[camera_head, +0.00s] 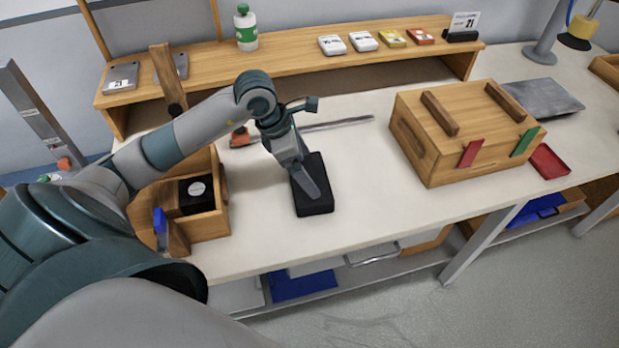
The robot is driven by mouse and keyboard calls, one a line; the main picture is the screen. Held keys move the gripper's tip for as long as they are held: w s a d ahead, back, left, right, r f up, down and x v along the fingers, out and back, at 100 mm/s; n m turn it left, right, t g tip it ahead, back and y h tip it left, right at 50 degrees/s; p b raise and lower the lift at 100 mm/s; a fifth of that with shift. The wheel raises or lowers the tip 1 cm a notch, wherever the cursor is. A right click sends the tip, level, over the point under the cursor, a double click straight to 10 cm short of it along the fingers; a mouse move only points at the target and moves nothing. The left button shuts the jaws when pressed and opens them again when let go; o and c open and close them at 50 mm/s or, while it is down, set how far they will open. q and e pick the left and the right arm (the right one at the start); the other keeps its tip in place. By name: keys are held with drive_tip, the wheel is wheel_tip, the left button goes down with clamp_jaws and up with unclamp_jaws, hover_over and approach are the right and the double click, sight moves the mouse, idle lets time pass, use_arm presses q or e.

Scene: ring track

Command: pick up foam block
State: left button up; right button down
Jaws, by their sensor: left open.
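A black block (325,170), which looks like the foam block, lies on the white workbench. My left gripper (313,190) is open, pointing down over the block. Its near finger covers part of the block's top and front. The far finger is hidden, so I cannot tell whether the fingers touch the block or stand around it. My right gripper is out of view.
An open wooden box (212,222) with a black item (196,192) stands left of the block. A closed wooden crate (455,145) stands to the right. A raised shelf (285,42) runs along the back. The bench between block and crate is clear.

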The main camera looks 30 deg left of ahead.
sight(309, 171)
use_arm(q)
drive_tip(key=c, duration=1.4)
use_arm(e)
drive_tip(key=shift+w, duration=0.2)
use_arm(q)
drive_tip(key=shift+r, duration=0.2)
